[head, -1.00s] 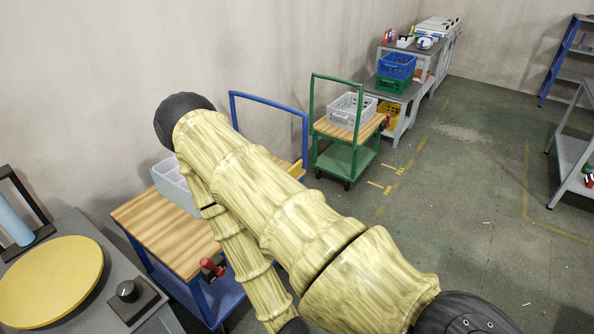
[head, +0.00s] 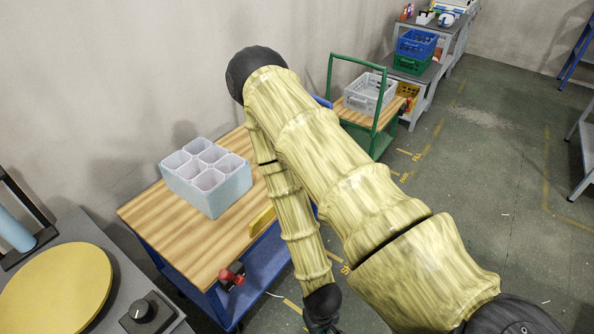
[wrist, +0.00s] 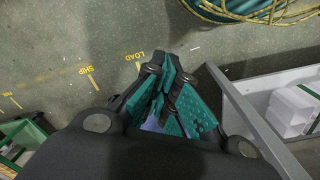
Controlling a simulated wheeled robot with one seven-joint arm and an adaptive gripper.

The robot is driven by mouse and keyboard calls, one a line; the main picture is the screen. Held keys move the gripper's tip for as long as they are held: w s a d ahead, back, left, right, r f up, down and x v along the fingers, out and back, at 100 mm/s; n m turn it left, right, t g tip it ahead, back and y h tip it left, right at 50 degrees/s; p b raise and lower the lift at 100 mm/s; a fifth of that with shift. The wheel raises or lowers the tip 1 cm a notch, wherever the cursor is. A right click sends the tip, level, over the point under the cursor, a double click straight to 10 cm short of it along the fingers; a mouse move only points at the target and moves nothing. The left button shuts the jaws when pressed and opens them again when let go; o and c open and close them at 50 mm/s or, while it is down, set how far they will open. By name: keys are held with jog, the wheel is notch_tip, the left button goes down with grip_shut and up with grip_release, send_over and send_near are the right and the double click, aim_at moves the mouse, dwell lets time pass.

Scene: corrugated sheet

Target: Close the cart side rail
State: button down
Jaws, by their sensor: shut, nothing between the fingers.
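The blue cart (head: 175,255) with a wooden top (head: 190,250) stands left of my arm in the head view. A yellow rail piece (head: 262,219) shows at its right side, partly hidden by my arm, so I cannot tell how far it is swung. A red-handled fitting (head: 232,276) sits at the cart's near corner. My gripper (head: 322,318) is low in the head view, right of that corner and apart from it. In the wrist view its teal fingers (wrist: 168,108) are shut and empty above the floor.
A pale divided bin (head: 208,178) stands on the cart top. A green cart (head: 375,130) with a grey crate (head: 369,92) is behind my arm. A grey table with a yellow disc (head: 55,285) is at the near left. The marked floor (head: 470,220) on the right is clear.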

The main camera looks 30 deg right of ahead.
jog(key=w+d+r+m+p, duration=0.1)
jog(key=w+d+r+m, duration=0.7)
jog(key=w+m, duration=0.3)
jog(key=w+d+r+m+p, duration=0.1)
jog(key=w+d+r+m, duration=0.8)
jog(key=w, duration=0.4)
jog(key=w+d+r+m+t+y, duration=0.15)
jog(key=w+d+r+m, duration=0.25)
jog(key=w+r+m, duration=0.55)
jog(key=w+a+f+p, duration=0.2)
jog(key=w+f+p, duration=0.2)
jog(key=f, duration=0.4)
jog(key=shift+a+f+p, duration=0.2)
jog(key=shift+f+p, duration=0.1)
jog(key=shift+w+t, duration=0.15)
jog(key=shift+t, duration=0.1)
jog(key=shift+a+r, duration=0.1)
